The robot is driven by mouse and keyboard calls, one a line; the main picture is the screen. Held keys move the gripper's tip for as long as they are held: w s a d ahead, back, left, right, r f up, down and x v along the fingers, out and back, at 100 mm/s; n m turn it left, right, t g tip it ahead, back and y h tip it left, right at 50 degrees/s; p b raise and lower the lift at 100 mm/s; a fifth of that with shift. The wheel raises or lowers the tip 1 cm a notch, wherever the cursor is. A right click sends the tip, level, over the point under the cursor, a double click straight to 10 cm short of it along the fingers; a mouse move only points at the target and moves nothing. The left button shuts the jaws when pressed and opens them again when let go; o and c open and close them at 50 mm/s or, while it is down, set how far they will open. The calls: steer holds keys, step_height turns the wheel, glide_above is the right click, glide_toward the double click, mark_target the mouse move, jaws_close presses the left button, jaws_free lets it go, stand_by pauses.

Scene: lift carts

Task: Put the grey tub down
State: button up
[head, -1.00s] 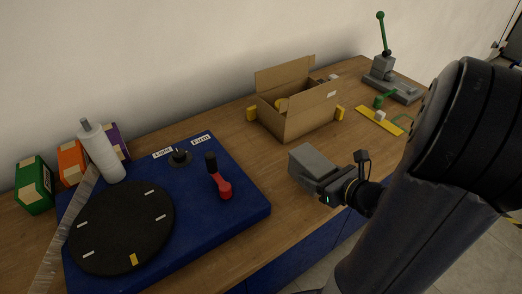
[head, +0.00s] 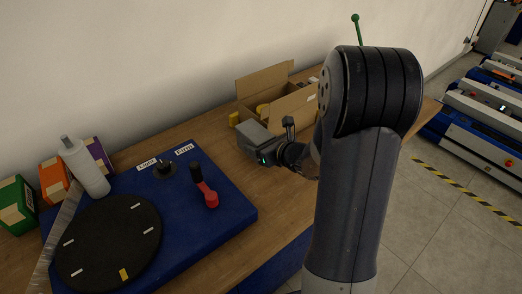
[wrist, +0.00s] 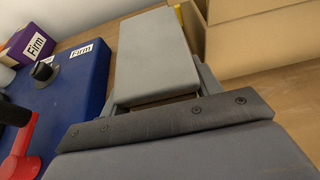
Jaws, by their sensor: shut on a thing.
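The grey tub (wrist: 155,55) is a plain grey box between the fingers of my gripper (wrist: 160,98) in the wrist view. In the head view the tub (head: 255,137) shows in front of the cardboard box, with my gripper (head: 268,153) shut on its near side. The tub is over the wooden table (head: 225,236), between the blue panel and the cardboard box. I cannot tell whether its underside touches the table.
An open cardboard box (head: 292,112) stands just behind the tub. A blue panel (head: 226,213) with a black disc (head: 108,243) and a red lever (head: 207,194) lies to the left. Bare table shows in front of the tub.

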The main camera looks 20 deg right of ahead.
steer(key=shift+f, duration=1.55)
steer(key=shift+f, duration=0.2)
steer(key=o, duration=1.3)
steer(key=shift+r, duration=0.1)
